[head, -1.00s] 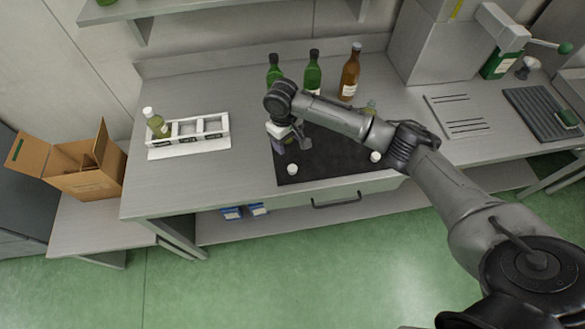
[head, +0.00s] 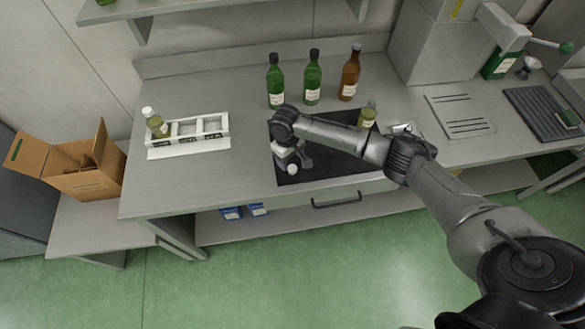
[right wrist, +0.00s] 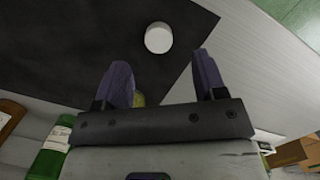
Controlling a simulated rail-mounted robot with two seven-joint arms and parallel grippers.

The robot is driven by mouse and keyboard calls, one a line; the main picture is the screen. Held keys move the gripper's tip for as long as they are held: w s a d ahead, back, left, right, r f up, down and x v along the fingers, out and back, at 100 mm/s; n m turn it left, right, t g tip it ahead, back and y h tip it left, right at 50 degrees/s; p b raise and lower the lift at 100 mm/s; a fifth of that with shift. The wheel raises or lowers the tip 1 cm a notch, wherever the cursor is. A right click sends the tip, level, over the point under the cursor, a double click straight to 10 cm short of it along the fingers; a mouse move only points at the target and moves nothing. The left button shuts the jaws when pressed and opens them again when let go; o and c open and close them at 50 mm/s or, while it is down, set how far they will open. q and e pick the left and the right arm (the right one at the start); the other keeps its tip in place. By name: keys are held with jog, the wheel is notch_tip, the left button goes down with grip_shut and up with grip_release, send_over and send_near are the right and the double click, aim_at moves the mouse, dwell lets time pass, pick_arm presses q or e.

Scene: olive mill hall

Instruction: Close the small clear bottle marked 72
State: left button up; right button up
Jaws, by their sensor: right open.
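A small clear bottle of yellowish oil (head: 367,117) stands open-looking at the right of the dark mat (head: 335,173); its marking is too small to read. A white cap (head: 292,169) lies near the mat's front left edge and shows in the right wrist view (right wrist: 158,38). My right gripper (head: 291,163) is low over the mat, just behind the cap. In the right wrist view its open, empty fingers (right wrist: 163,75) point toward the cap, which is beyond their tips. A yellowish piece (right wrist: 139,100) shows behind the left finger, mostly hidden. My left gripper is out of view.
A white rack (head: 190,146) at the left holds a white-capped bottle (head: 156,123). Two green bottles (head: 312,80) and a brown one (head: 348,75) stand behind the mat. My right arm crosses the mat's right part. The counter between rack and mat is clear.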

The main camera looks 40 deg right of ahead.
aim_at(292, 168)
jog(key=shift+s+d+f, duration=0.1)
jog(key=shift+s+f, duration=0.1)
jog(key=shift+f, duration=1.1)
jog(key=shift+s+f, duration=0.15)
jog(key=shift+f, duration=1.15)
jog(key=shift+c, duration=0.3)
jog(key=c, duration=0.9)
